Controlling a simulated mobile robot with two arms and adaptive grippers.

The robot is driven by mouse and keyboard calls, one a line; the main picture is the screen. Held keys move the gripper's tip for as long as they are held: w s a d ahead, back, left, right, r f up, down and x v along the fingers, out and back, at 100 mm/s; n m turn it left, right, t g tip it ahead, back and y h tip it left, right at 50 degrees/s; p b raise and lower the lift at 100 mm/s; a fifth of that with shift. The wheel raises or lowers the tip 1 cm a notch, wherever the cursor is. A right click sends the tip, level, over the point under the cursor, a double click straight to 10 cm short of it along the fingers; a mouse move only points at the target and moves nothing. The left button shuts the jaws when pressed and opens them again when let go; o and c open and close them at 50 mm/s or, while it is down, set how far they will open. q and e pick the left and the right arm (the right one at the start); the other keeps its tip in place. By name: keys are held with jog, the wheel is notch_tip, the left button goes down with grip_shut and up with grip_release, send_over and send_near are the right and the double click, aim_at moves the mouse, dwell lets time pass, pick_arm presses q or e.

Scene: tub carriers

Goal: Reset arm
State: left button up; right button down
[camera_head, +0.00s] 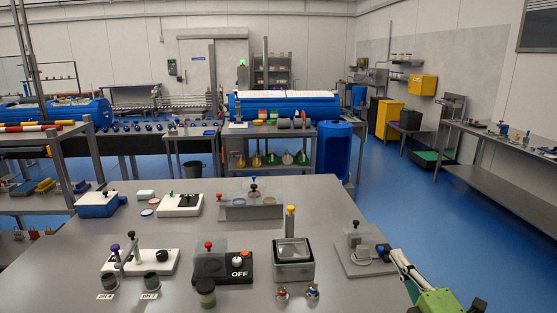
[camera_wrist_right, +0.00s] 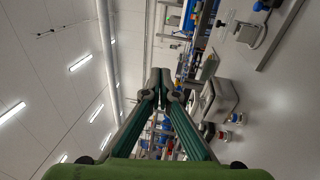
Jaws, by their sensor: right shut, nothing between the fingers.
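My right gripper (camera_head: 398,256) comes in at the lower right of the head view, with a green body and slim fingers. Its fingertips are beside the right end of the grey table (camera_head: 340,205), close to a small grey stand device (camera_head: 360,255). In the right wrist view the two fingers of this gripper (camera_wrist_right: 161,76) meet at their tips with nothing between them. My left gripper is not in view.
On the table stand a grey tub (camera_head: 293,270), a black box marked OFF (camera_head: 238,266), a white device (camera_head: 140,262) and a blue box (camera_head: 97,208). Another bench (camera_head: 500,145) runs along the right wall. Blue floor between is clear.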

jog(key=s+d+f+m+g+h, duration=0.1)
jog(key=s+f+m+g+h, duration=0.25)
jog(key=s+f+m, duration=0.45)
jog(key=s+d+f+m+g+h, duration=0.1)
jog(key=s+f+m+g+h, duration=0.25)
jog(key=s+f+m, duration=0.45)
jog(key=s+a+f+m+g+y, duration=0.1)
jog(key=s+a+f+g+y, duration=0.1)
jog(key=s+a+f+g, duration=0.55)
jog(key=s+a+f+m+g+y, duration=0.2)
jog(key=s+f, duration=0.3)
jog(key=s, duration=0.6)
notch_tip(320, 180, down, 32)
jog(key=s+b, duration=0.2)
jog(key=b, duration=0.4)
jog(key=s+d+f+g+b, duration=0.1)
jog(key=s+d+f+b, duration=0.1)
jog(key=s+f, duration=0.6)
jog(key=s+d+f+g+b, duration=0.1)
jog(key=s+f+b, duration=0.1)
jog(key=s+f, duration=0.6)
notch_tip(320, 180, down, 3)
jog(key=shift+s+d+f+n, duration=0.2)
jog(key=shift+s+d+n, duration=0.15)
jog(key=shift+n, duration=0.05)
